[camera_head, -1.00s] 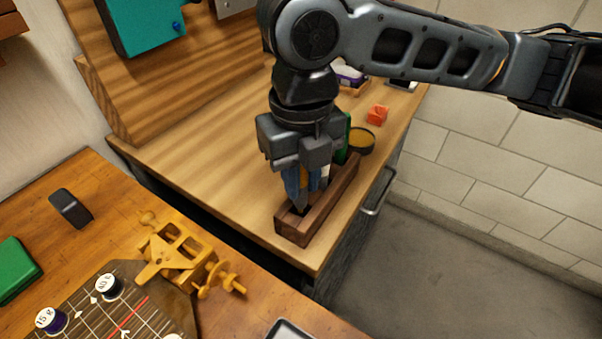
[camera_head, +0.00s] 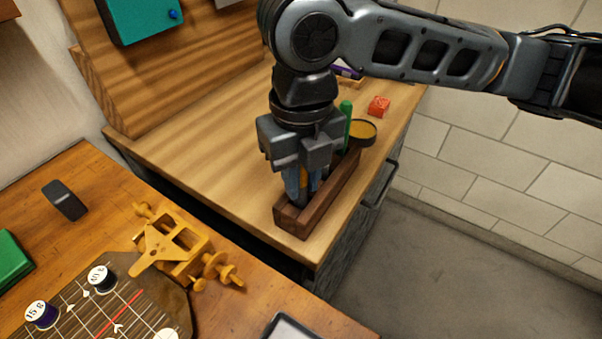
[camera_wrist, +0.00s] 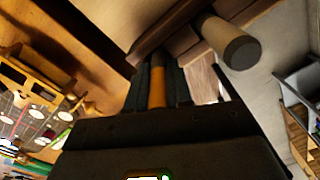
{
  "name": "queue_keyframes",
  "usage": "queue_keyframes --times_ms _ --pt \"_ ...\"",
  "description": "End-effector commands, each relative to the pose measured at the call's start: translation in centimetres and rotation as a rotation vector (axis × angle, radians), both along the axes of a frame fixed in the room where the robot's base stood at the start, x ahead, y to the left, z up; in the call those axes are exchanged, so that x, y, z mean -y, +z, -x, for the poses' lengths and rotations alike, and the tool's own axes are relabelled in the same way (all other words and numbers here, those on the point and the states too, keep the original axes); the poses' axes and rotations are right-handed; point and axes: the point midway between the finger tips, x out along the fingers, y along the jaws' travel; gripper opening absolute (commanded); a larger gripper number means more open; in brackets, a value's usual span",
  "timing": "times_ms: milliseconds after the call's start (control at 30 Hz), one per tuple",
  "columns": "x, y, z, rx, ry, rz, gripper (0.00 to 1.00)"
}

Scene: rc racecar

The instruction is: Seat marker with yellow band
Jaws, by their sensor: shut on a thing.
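My gripper (camera_head: 302,186) is shut on a dark marker with a yellow-orange band (camera_head: 304,175). The marker points down, about upright, over the near end of a dark wooden rack (camera_head: 294,225). Its lower end is at the rack's opening; I cannot tell how deep it is. The wrist view shows the yellow band (camera_wrist: 157,88) between the two fingers (camera_wrist: 157,85), with the wooden rack (camera_wrist: 160,32) just beyond. A green marker (camera_head: 347,117) stands at the rack's far end, partly hidden by my gripper.
A round tin with a yellow-brown top (camera_head: 363,130) and an orange-red block (camera_head: 379,105) stand behind the rack. The counter (camera_head: 215,150) is clear left of it. A yellow wooden jig (camera_head: 180,245) lies on the nearer table. The counter's right edge is close to the rack.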

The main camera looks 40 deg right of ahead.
Motion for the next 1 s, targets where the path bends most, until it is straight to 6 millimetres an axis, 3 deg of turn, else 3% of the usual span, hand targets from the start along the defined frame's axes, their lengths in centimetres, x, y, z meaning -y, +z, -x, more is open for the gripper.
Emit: queue_keyframes --times_ms 667,700,1000 --pt "0.0 -1.6 0.0 0.000 0.000 0.000 0.00" --pt "0.0 -1.5 0.0 0.000 0.000 0.000 0.23" --pt "0.0 -1.5 0.0 0.000 0.000 0.000 0.50"
